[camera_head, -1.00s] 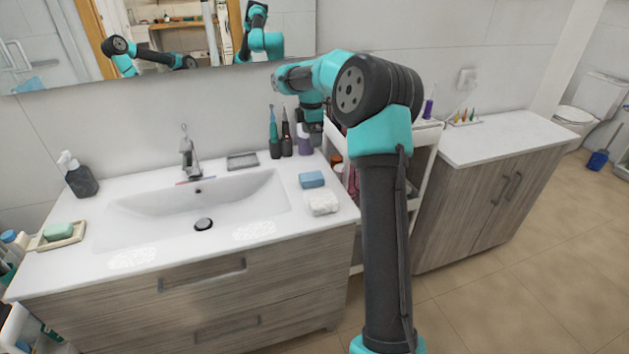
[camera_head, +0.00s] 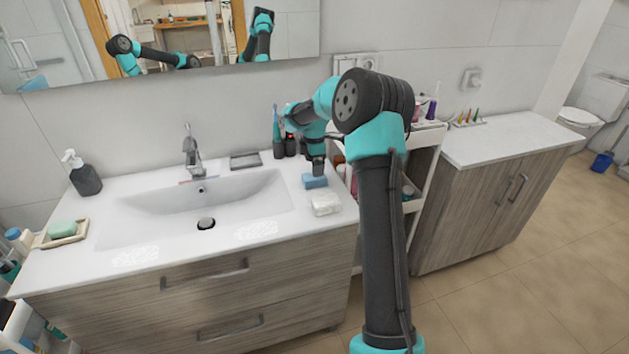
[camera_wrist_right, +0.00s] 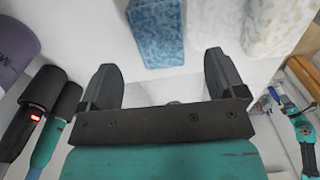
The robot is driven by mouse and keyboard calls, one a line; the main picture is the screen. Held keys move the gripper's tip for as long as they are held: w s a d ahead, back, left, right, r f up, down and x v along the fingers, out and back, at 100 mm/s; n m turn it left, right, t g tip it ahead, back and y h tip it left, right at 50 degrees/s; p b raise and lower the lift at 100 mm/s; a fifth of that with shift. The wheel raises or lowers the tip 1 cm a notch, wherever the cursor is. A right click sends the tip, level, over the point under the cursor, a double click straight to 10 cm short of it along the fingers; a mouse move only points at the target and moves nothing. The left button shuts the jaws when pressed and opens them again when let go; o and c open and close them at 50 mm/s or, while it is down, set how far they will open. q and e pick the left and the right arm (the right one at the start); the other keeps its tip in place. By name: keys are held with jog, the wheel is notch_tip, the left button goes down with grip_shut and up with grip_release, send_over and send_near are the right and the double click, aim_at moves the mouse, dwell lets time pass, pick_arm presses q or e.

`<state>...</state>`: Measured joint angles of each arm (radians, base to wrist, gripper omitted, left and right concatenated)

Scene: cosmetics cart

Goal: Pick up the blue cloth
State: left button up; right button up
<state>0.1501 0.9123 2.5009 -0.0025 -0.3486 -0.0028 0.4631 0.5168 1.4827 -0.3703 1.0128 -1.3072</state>
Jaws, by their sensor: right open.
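The blue cloth (camera_head: 314,181) is a small folded block on the right side of the white sink counter. My right gripper (camera_head: 318,168) points down just above and behind it, partly in front of the cloth's back edge. In the right wrist view the cloth (camera_wrist_right: 158,32) lies ahead of the open fingers (camera_wrist_right: 160,70), roughly in line with the gap between them. Nothing is between the fingers. My left gripper is not in view.
A white folded cloth (camera_head: 326,204) sits just in front of the blue one. Electric toothbrushes (camera_head: 284,144) stand behind it, also in the right wrist view (camera_wrist_right: 38,118), beside a purple container (camera_wrist_right: 14,50). The sink basin (camera_head: 240,205) is left; a shelved cart (camera_head: 421,160) is right.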

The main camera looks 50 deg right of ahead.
aim_at(315, 179)
jog(key=shift+f, duration=0.55)
jog(key=shift+f, duration=0.15)
jog(key=shift+d+f, duration=0.1)
jog(key=shift+f, duration=2.35)
jog(key=c, duration=1)
